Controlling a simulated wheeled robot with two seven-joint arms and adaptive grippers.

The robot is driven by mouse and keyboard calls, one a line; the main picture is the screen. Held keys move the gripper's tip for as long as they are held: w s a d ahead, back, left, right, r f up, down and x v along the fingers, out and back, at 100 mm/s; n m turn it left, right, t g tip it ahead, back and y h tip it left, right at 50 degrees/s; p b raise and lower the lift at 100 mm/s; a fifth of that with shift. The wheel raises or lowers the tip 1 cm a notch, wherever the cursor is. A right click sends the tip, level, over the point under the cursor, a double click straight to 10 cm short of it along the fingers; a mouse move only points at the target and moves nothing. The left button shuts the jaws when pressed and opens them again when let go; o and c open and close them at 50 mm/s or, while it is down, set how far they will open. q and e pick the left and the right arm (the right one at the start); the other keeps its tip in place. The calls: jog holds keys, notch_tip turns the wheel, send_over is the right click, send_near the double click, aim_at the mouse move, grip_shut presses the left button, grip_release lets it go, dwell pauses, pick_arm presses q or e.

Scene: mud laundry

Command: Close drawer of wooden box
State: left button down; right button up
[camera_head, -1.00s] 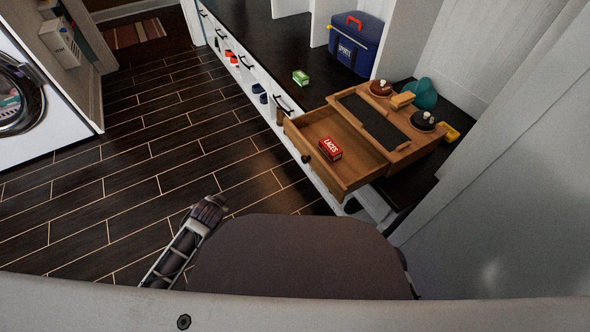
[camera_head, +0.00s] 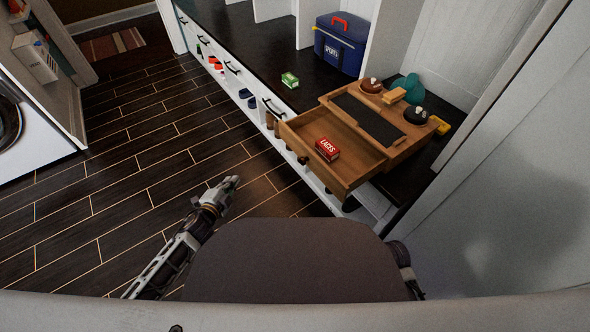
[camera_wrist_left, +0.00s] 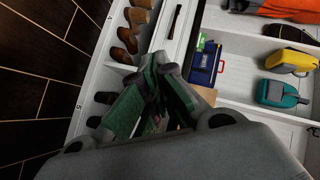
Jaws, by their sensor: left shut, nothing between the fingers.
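The wooden box (camera_head: 411,141) sits on the dark bench top. Its drawer (camera_head: 349,177) is pulled well out toward the floor side, past the bench edge, with a round dark knob on its front. A red box marked LACES (camera_head: 327,149) lies in the drawer. My left gripper (camera_head: 232,183) is shut and empty, over the floor to the left of the drawer and apart from it. In the left wrist view its green-padded fingers (camera_wrist_left: 152,105) hide most of the wooden box. At the right of the head view only a piece of my right arm shows, not its gripper.
Brushes and tins, one of them black (camera_head: 416,115), stand on the wooden box. A green box (camera_head: 290,80) and a blue SPORTS case (camera_head: 340,44) are on the bench. Shoes fill cubbies below. A white panel (camera_head: 510,190) stands at right. The floor at left is clear.

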pick_arm(q)
jog(key=s+d+r+m+g+h, duration=0.1)
jog(key=s+d+r+m+h, duration=0.2)
jog(key=s+d+m+h, duration=0.1)
jog(key=s+d+r+m+g+h, duration=0.2)
jog(key=s+d+r+m+h, duration=0.1)
jog(key=d+m+h, duration=0.4)
jog(key=shift+s+d+r+m+g+h, duration=0.3)
jog(key=shift+s+d+m, duration=0.15)
jog(key=shift+m, duration=0.35)
pick_arm(e)
jog(key=shift+w+a+r+t+y, duration=0.3)
jog(key=shift+w+a+r+t, duration=0.2)
jog(key=shift+w+a+r, duration=0.45)
pick_arm(q)
jog(key=shift+w+d, duration=0.15)
pick_arm(e)
jog(key=shift+d, duration=0.15)
pick_arm(q)
jog(key=b, duration=0.3)
send_near(311, 161)
jog(key=x, duration=0.3)
jog(key=shift+w+d+f+b, duration=0.15)
jog(key=shift+w+d+b, duration=0.15)
jog(key=shift+w+d, duration=0.1)
pick_arm(e)
notch_tip(311, 161, down, 7)
jog(key=a+m+t, duration=0.1)
jog(key=shift+a+y, duration=0.15)
jog(key=shift+y, duration=0.25)
